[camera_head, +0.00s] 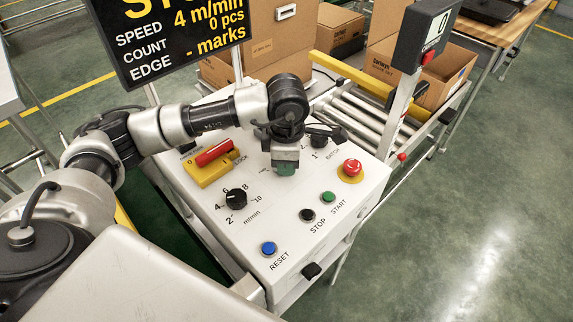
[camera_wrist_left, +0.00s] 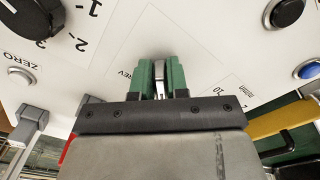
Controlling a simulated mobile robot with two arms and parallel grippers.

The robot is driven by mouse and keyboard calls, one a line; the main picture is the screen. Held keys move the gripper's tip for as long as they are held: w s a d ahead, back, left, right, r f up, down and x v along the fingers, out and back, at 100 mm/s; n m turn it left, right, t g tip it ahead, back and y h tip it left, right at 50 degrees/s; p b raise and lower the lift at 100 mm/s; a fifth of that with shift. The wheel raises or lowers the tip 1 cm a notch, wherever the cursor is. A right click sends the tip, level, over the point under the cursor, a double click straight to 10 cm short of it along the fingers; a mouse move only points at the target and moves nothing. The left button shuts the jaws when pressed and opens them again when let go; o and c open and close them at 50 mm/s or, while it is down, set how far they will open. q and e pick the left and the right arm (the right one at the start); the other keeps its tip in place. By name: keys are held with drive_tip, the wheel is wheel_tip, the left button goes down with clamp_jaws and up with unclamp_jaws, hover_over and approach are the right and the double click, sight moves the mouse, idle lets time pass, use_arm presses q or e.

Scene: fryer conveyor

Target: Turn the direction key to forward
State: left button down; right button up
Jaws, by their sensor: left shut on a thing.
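My left gripper (camera_head: 285,164) points down at the white control panel (camera_head: 240,228), between the speed knob and the batch knob. In the left wrist view its green fingers (camera_wrist_left: 160,80) are shut on the metallic direction key (camera_wrist_left: 159,70), seen as a narrow silver piece between them. The lettering "REV" shows on the panel beside the fingers. The forward marking cannot be made out, so I cannot tell the key's exact setting. In the head view the key is hidden by the gripper. My right gripper is not in view.
A red-handled yellow lock switch (camera_head: 212,160), a black speed knob (camera_head: 236,199), a black batch knob (camera_head: 320,133) and a red emergency button (camera_head: 352,167) surround the gripper. Blue reset (camera_head: 268,248), black stop (camera_head: 307,214) and green start (camera_head: 328,197) buttons lie nearer. A roller conveyor (camera_head: 352,117) stands behind.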

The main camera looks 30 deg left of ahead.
use_arm(q)
drive_tip(key=shift+n, duration=0.3)
drive_tip(key=c, duration=1.1)
unclamp_jaws()
wheel_tip(320, 180, up, 11)
drive_tip(key=shift+f, duration=0.1)
